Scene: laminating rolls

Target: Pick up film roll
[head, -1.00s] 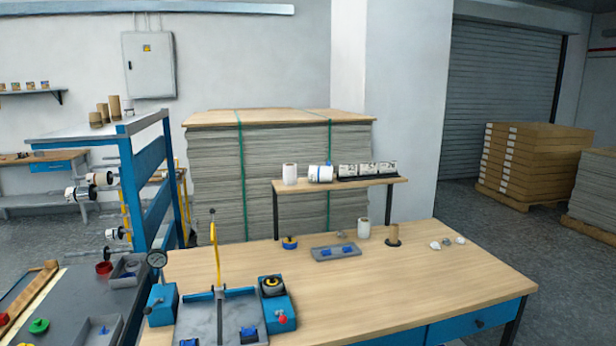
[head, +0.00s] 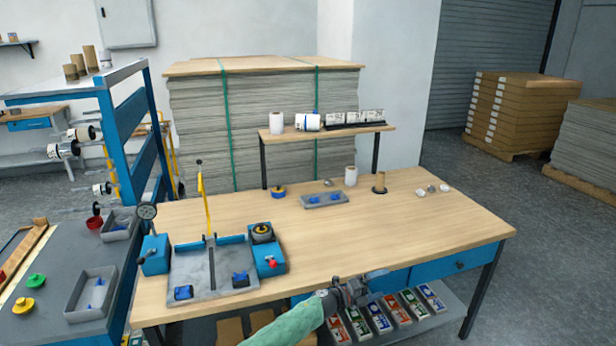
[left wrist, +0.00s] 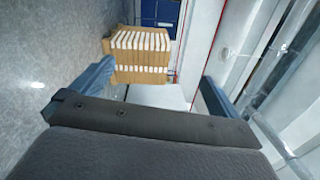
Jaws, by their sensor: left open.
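Several rolls could be the film roll; I cannot tell which one is meant. A white roll (head: 276,123) stands upright on the raised shelf, with another white roll (head: 308,122) lying beside it. A white roll (head: 351,175) stands on the wooden table, left of a brown core (head: 380,183) on a dark base. More rolls (head: 81,133) sit on rods of the blue rack at left. My left gripper (head: 372,285) is at the table's front edge, apart from all the rolls. In the left wrist view its jaws (left wrist: 150,95) are open and empty. My right gripper is not in view.
A grey and blue fixture (head: 212,268) with a yellow lever stands at the table's left. A grey tray (head: 324,200) with blue pieces lies mid-table. Small white pieces (head: 432,189) lie at right. The table's front right is clear. Coloured boxes (head: 380,317) lie on a lower shelf.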

